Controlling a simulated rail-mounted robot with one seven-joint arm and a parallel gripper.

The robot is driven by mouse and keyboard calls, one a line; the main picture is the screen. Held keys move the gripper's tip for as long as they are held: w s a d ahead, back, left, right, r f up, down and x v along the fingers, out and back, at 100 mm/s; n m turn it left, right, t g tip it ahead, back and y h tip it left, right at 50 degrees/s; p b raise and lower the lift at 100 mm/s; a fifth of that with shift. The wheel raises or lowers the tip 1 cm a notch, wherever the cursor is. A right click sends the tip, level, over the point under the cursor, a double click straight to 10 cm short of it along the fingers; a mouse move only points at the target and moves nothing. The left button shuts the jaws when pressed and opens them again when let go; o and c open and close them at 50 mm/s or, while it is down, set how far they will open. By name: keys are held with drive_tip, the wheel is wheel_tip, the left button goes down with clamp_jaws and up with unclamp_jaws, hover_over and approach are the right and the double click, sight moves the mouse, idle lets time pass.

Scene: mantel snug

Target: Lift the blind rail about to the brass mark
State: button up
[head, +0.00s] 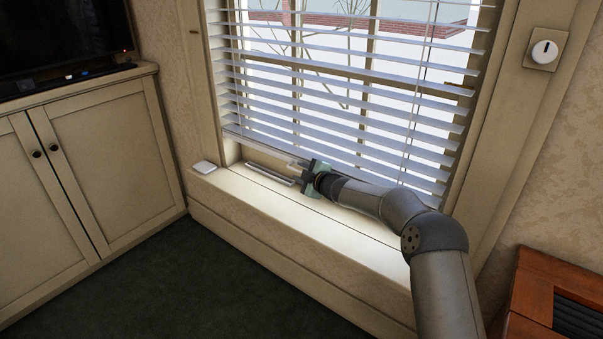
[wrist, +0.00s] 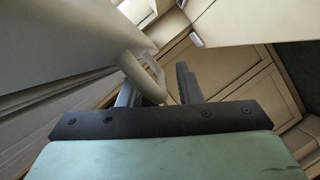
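The white blind (head: 340,90) hangs low over the window. Its bottom rail (head: 262,146) is a little above the sill, with its right part hidden behind my arm. In the wrist view a pale looped handle (wrist: 146,68) sticks out from the rail. My gripper (head: 297,172) is at the rail, just above the sill. In the wrist view its two dark fingers (wrist: 157,88) are apart, with the handle's end between or just beyond them. A gap shows beside the right finger, and I cannot see contact. A small brownish mark (head: 193,32) on the left window trim may be the brass mark.
A cabinet (head: 95,165) stands left, a wooden unit (head: 535,290) lower right. A round wall dial (head: 544,52) is at upper right.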

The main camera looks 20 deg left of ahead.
sight(302, 45)
clamp_jaws()
wheel_tip(302, 45, up, 39)
drive_tip(key=p, duration=3.4)
unclamp_jaws()
drive_tip(key=shift+f, duration=0.1)
drive_tip(key=shift+d, duration=0.1)
